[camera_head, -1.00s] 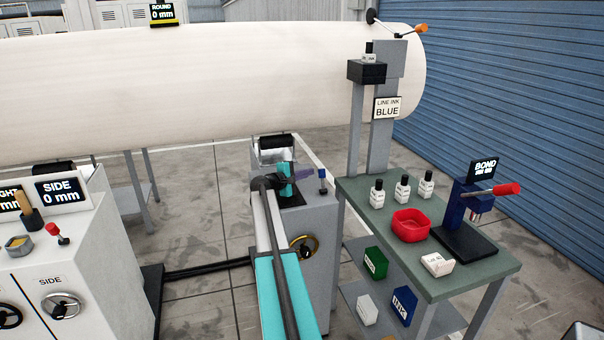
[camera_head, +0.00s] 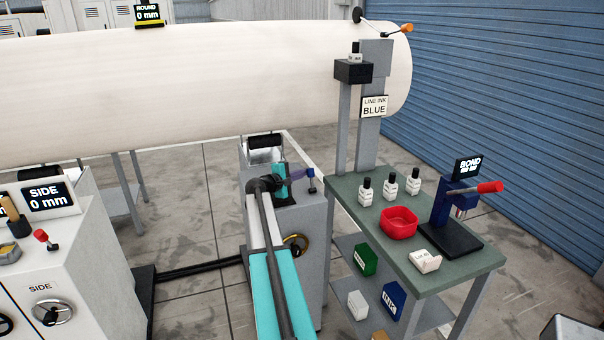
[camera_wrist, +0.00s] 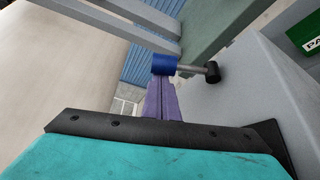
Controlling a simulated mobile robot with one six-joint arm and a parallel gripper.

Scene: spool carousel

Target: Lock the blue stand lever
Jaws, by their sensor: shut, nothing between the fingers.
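The blue stand lever (camera_head: 311,174) has a blue knob on a short stem and stands upright on top of the grey-white stand (camera_head: 314,215). In the wrist view its blue knob (camera_wrist: 163,64) is straight ahead of the fingertips, with a grey rod running to a black end on the right. My gripper (camera_head: 303,173) has purple fingers, shut with nothing between them, and points right at the lever. In the wrist view the fingertips (camera_wrist: 162,78) are right at the knob; I cannot tell whether they touch it.
A green-topped table (camera_head: 345,190) stands close on the right, with bottles, a red bowl (camera_head: 399,222) and a blue press (camera_head: 447,212). The big white roll (camera_head: 200,80) spans above and behind. A white cabinet (camera_head: 95,235) is at the left. A brass-rimmed handwheel (camera_head: 296,244) sits on the stand's side.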

